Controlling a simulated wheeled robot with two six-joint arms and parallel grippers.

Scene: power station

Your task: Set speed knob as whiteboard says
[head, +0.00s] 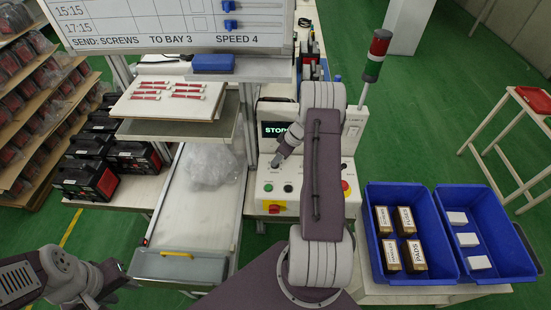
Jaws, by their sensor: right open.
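The whiteboard (170,30) at the top left reads "SEND: SCREWS TO BAY 3 SPEED 4". My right gripper (277,161) is open just above the panel, apart from the knobs as far as I can see. My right arm hides the panel's middle. My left gripper (108,284) is low at the left, away from the panel; its jaws are unclear.
A conveyor (195,225) with a clear plastic bag (210,165) runs left of the box. A red emergency button (345,186) and a signal lamp (376,55) are on its right. Blue bins (455,276) with boxes stand at the right. Shelves line the left.

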